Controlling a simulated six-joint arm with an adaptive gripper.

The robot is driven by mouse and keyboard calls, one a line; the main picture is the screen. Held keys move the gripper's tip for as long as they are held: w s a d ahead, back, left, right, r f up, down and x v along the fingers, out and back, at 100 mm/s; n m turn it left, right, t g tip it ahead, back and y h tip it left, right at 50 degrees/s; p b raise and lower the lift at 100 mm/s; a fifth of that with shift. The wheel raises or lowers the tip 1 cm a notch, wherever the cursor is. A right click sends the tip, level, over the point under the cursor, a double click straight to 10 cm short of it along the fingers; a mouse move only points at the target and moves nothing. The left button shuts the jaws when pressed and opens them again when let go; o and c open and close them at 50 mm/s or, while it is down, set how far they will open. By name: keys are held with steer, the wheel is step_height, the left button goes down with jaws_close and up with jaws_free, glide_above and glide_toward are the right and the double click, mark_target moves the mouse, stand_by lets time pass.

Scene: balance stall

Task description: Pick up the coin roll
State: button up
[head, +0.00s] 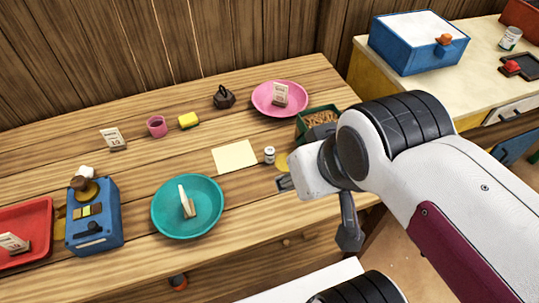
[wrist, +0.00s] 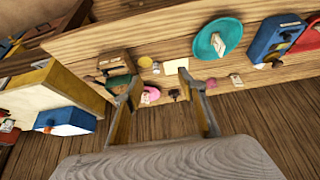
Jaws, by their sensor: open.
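A small upright pale cylinder with a dark band (head: 269,155), which looks like the coin roll, stands on the wooden stall table beside a cream sheet. In the wrist view a small pale thing (wrist: 156,67) by the cream sheet seems to be the same cylinder, but it is too small to be sure. My gripper (wrist: 160,80) is open, with its fingers wide apart and nothing between them. It is above and apart from the table, toward its front right. In the head view my arm hides much of the gripper.
A green box (head: 304,127) of brown bits stands behind the cylinder, partly hidden by my arm. A gold disc (head: 281,161) lies close to it. A teal dish (head: 160,214), a pink plate (head: 263,100) and a blue scale-like device (head: 94,237) stand around. The cream sheet (head: 234,157) is bare.

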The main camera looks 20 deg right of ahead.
stand_by(0.3)
steer(key=w+a+r+m+t+y, duration=0.1)
steer(key=w+a+m+t, duration=0.35)
steer(key=w+m, duration=0.95)
steer(key=w+a+r+m+t, duration=0.15)
steer(key=w+a+m, duration=0.75)
steer(key=w, duration=1)
steer(key=w+d+f+m+h, duration=0.25)
steer(key=w+f+m, duration=0.2)
steer(key=m, duration=0.25)
steer(key=m+g+h, duration=0.8)
steer(key=m+h, duration=0.3)
steer(key=m, duration=1)
glide_toward(270, 156)
steer(key=w+d, duration=0.2)
steer(key=w, duration=0.1)
steer(key=shift+s+d+f+h, duration=0.1)
steer(key=shift+s+f+h, duration=0.05)
steer(key=shift+s+h, duration=0.2)
